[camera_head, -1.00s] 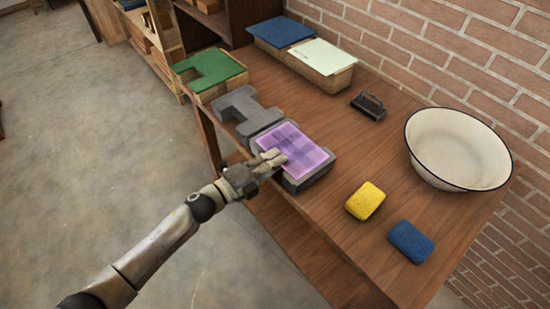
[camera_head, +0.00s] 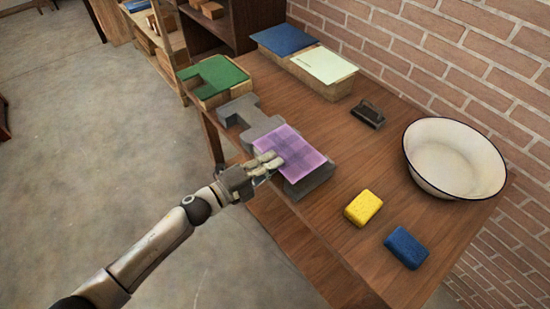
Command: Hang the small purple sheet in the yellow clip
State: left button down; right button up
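The small purple sheet (camera_head: 292,151) is see-through and lies over the front end of the grey press bed (camera_head: 318,182) on the wooden table. My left gripper (camera_head: 272,162) is at the sheet's near left edge, with its fingers at that edge. The fingers look close together, but whether they pinch the sheet is too small to tell. The sheet looks slightly raised from the bed. No yellow clip shows in this view. My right gripper is not in view.
A yellow sponge (camera_head: 363,208), a blue sponge (camera_head: 408,247) and a white basin (camera_head: 454,158) stand on the right of the table (camera_head: 340,235). A dark handled tool (camera_head: 368,112) lies behind. A green-topped block (camera_head: 216,78) and boxes with a blue sheet (camera_head: 284,39) and a pale sheet (camera_head: 324,65) stand farther back.

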pick_arm(q)
jog(key=r+p+v, duration=0.2)
jog(key=v, duration=1.8)
jog(key=shift+r, duration=0.2)
dwell(0.6)
